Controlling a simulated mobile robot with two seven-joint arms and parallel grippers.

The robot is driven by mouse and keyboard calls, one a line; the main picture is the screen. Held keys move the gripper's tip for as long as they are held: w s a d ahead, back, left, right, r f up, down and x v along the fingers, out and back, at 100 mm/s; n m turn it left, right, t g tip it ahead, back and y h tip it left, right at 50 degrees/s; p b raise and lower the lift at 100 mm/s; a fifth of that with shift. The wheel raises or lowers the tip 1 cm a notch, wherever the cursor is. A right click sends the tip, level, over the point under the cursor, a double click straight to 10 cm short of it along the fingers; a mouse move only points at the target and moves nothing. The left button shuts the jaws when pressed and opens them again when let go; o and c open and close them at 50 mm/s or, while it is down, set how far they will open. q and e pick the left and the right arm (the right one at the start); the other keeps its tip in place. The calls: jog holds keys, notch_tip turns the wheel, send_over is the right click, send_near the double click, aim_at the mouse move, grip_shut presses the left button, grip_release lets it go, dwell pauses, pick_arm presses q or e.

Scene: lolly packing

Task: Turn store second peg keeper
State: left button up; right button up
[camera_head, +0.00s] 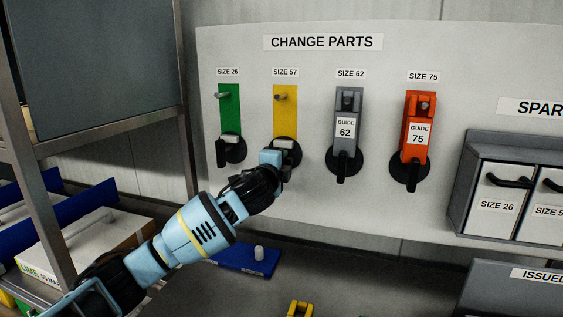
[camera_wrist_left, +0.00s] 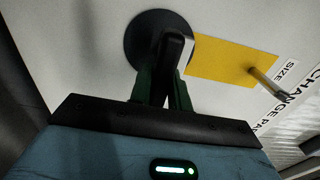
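The second peg keeper, a black turning handle on a round black base (camera_wrist_left: 140,38), is below the yellow strip (camera_head: 286,112) marked SIZE 57. A bare metal peg (camera_head: 281,96) stands out of that strip. My left gripper (camera_head: 284,170) is at this keeper and partly hides it in the head view. In the left wrist view its two dark green fingers (camera_wrist_left: 163,92) lie along both sides of the black handle (camera_wrist_left: 176,50), with no clear gap. My right gripper is not in view.
Other keepers sit under the green SIZE 26 strip (camera_head: 225,112), the grey guide 62 (camera_head: 345,128) and the orange guide 75 (camera_head: 416,132). A grey bin unit (camera_head: 466,190) is at right. A blue tray (camera_head: 240,258) and a yellow part (camera_head: 299,308) are below.

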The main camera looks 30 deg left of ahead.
pick_arm(q)
jog(key=o, duration=0.4)
jog(key=shift+s, duration=0.1)
jog(key=shift+v, duration=3.8)
jog(key=shift+f, duration=0.1)
